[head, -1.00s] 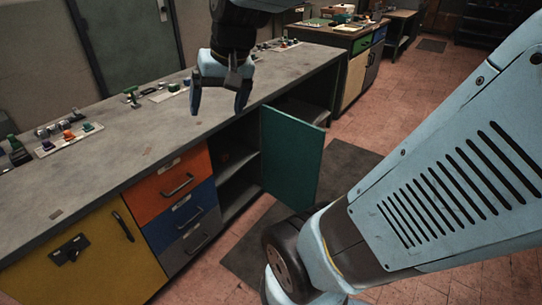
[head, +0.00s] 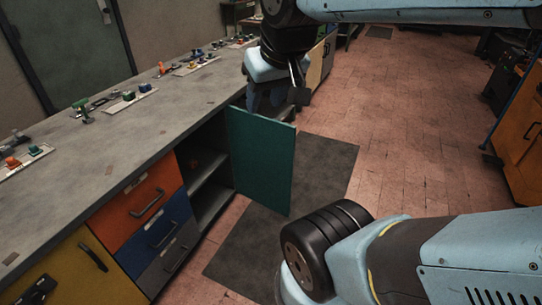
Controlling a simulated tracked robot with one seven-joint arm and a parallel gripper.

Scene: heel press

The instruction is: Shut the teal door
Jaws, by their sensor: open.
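My gripper (head: 270,108) is behind the door's top edge, on the far side of the door. Its fingers point down and are partly hidden by the door. The jaws are open with nothing seen between them. I cannot tell whether the fingers touch the door.
The workbench top (head: 110,130) carries several small parts along its back. An orange drawer (head: 140,200), a blue drawer (head: 160,232), a grey drawer (head: 172,262) and a yellow door (head: 80,275) are shut. A dark mat (head: 300,190) lies on the floor. An orange cabinet (head: 520,130) stands at right.

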